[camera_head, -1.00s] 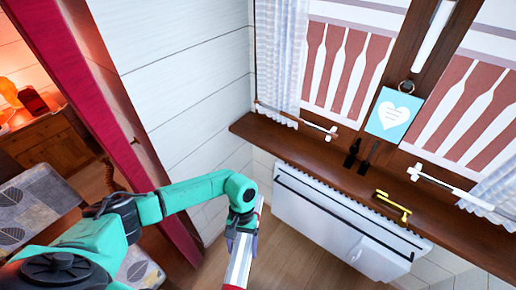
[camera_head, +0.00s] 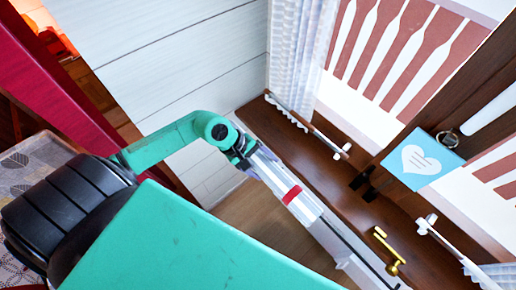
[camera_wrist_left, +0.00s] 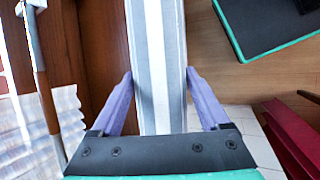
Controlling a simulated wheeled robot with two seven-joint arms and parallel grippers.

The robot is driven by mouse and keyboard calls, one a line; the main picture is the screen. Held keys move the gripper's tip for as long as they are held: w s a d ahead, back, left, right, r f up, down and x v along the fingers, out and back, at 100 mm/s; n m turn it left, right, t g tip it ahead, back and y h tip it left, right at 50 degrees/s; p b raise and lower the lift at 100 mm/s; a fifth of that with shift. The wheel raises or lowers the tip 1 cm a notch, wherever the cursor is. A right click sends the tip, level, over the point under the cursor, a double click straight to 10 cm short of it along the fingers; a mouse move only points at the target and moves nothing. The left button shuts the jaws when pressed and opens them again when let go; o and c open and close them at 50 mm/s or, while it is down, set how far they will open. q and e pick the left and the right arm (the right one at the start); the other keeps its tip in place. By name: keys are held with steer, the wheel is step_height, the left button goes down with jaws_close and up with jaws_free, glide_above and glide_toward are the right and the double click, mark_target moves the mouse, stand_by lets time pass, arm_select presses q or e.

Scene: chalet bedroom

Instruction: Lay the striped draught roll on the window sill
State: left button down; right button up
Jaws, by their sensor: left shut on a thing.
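The striped draught roll (camera_head: 272,176) is long, white and grey, with a red band. My left gripper (camera_head: 248,158) is shut on it. In the left wrist view the roll (camera_wrist_left: 157,35) runs lengthwise between the two purple fingers of the gripper (camera_wrist_left: 159,75). The brown window sill (camera_head: 318,175) runs diagonally under the window. In the head view the roll lies along the sill's front edge, roughly parallel to it. I cannot tell whether they touch. The sill shows left of the roll in the wrist view (camera_wrist_left: 98,40). My right gripper is out of view.
On the sill are a brass handle-like piece (camera_head: 388,250) and dark fittings. A blue heart card (camera_head: 420,160) hangs at the window post. A curtain (camera_head: 298,55) hangs left.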

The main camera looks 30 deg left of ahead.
arm_select(q)
steer(key=w, duration=0.1)
steer(key=w+d, duration=0.1)
steer(key=shift+w+f, duration=0.2)
steer(key=shift+w, duration=0.1)
steer(key=w+d+b, duration=0.1)
steer(key=w, duration=0.1)
steer(key=w+f+b, duration=0.1)
steer(key=w, duration=0.1)
steer(key=w+d+b, duration=0.1)
steer(key=w, duration=0.1)
steer(key=shift+w+d+f, duration=0.3)
steer(key=shift+w+d, duration=0.05)
steer(key=b, duration=0.1)
steer(key=w, duration=0.1)
steer(key=w+b, duration=0.1)
steer(key=shift+d+f+b, duration=0.25)
steer(key=shift+d+b, duration=0.1)
steer(key=shift+d, duration=0.05)
steer(key=shift+w+d+b, duration=0.2)
steer(key=shift+w+b, duration=0.15)
steer(key=shift+w, duration=0.2)
steer(key=shift+r, duration=0.1)
jaws_free()
